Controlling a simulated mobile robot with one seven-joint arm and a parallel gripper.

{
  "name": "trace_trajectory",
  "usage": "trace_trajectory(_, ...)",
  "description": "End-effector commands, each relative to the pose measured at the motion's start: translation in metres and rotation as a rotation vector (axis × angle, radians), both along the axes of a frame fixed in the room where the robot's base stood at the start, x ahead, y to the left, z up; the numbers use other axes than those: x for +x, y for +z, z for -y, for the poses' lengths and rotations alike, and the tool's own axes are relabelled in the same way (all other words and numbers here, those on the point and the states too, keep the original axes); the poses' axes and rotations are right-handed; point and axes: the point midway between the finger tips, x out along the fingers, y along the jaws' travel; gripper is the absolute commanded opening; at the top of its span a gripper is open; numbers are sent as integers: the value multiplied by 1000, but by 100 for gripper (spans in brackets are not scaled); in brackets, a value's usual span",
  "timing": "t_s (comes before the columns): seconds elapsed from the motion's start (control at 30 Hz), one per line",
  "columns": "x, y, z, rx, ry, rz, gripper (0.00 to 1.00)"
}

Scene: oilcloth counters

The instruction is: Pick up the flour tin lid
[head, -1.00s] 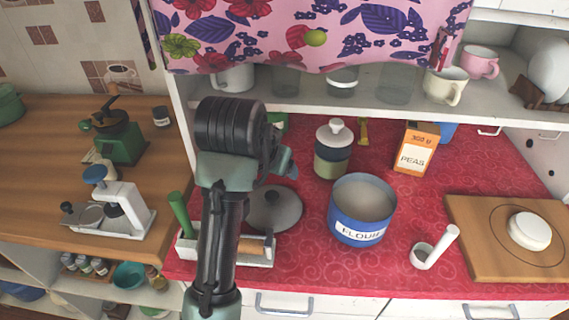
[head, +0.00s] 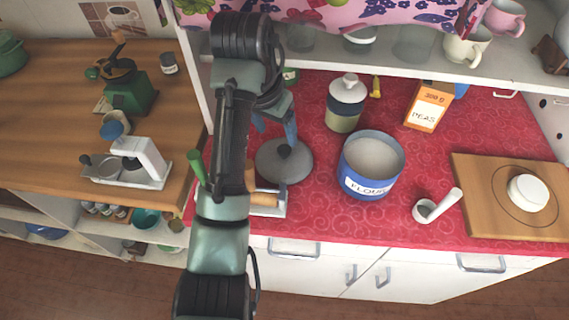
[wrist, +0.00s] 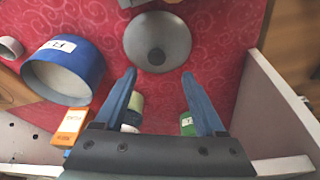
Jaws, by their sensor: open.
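The flour tin lid (head: 296,172) is a round grey disc with a dark knob, lying on the red oilcloth left of the blue flour tin (head: 365,187). The tin is open on top and holds pale contents. In the wrist view, the lid (wrist: 178,48) lies just beyond the fingertips, with its knob roughly in line with the gap between them. My gripper (wrist: 159,74) is open and empty. In the head view, my gripper (head: 276,126) is near the lid's far side, partly hidden by my arm. I cannot tell its exact height above the lid.
A lidded jar (head: 344,108) and an orange peas box (head: 426,108) stand behind the tin. A white scoop (head: 437,206) and a wooden board (head: 475,175) are to the right. A holder with a rolling-pin-like handle (head: 265,200) is in front of the lid. A shelf is above.

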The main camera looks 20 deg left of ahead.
Motion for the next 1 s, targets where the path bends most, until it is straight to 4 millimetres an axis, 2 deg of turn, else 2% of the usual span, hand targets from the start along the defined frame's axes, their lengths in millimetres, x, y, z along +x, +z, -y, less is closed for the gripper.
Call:
trace_trajectory(0.1, 3, -14, 0, -1, 1, -5, 72)
trace_trajectory(0.33, 8, -30, 3, -1, 1, -6, 72)
trace_trajectory(0.6, 17, -66, 8, 0, 2, -5, 72)
trace_trajectory(0.87, 19, -70, 8, 1, 1, -2, 72)
trace_trajectory(0.9, 19, -70, 8, 1, 1, -2, 70)
trace_trajectory(1.0, 19, -70, 8, 1, 1, -1, 52)
